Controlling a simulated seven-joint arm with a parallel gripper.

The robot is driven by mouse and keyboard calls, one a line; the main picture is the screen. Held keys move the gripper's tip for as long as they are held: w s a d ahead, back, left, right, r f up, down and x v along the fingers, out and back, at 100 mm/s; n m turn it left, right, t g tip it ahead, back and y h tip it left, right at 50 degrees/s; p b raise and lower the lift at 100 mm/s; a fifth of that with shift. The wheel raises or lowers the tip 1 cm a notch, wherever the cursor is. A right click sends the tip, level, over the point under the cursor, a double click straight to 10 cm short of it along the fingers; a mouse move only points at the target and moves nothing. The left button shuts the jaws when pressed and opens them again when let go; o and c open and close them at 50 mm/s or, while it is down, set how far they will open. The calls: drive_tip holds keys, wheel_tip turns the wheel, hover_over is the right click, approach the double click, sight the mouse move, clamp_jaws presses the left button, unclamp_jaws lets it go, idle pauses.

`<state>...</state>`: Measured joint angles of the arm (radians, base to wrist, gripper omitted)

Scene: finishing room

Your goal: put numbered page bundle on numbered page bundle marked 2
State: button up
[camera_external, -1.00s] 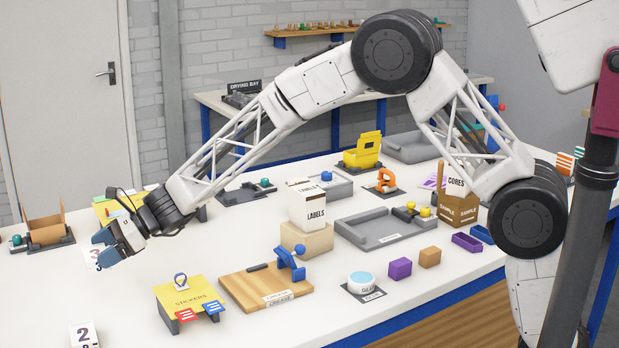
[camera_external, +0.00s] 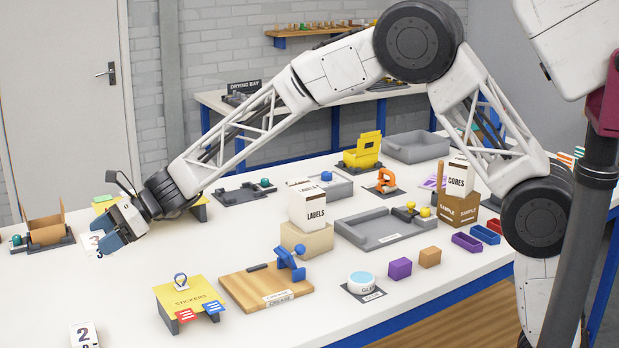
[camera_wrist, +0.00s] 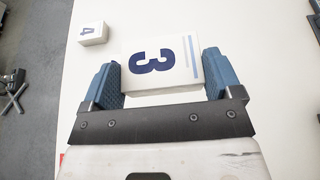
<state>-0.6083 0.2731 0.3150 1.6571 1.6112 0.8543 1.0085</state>
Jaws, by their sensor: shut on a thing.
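My gripper (camera_external: 112,238) is at the far left of the table in the external view, shut on a white page bundle marked 3 (camera_external: 94,245). In the wrist view the bundle marked 3 (camera_wrist: 162,62) sits between the two blue fingers of my gripper (camera_wrist: 160,82), its numbered face showing. The bundle marked 2 (camera_external: 84,335) stands at the bottom left of the external view, nearer the camera and apart from my gripper; its lower part is cut off. Whether the held bundle touches the table is hard to tell.
The yellow stickers stand (camera_external: 182,295) is right of the bundle marked 2. An open brown box (camera_external: 46,230) stands at the far left. White table between is bare.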

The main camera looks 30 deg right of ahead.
drive_tip(key=s+d+n+g+h, duration=0.1)
drive_tip(key=s+d+n+g, duration=0.15)
drive_tip(key=s, duration=0.75)
drive_tip(key=s+d+n+g, duration=0.1)
drive_tip(key=s+n+g, duration=0.15)
drive_tip(key=s, duration=0.75)
wheel_tip(320, 180, down, 7)
drive_tip(key=shift+d+r+m, duration=0.2)
drive_tip(key=shift+d+m, duration=0.05)
drive_tip(key=shift+m, duration=0.05)
hover_over(91, 328)
drive_tip(key=shift+w+f, duration=0.1)
drive_tip(key=shift+f, duration=0.6)
drive_tip(key=shift+f, duration=0.1)
drive_tip(key=shift+f, duration=1.65)
drive_tip(key=shift+f, duration=0.15)
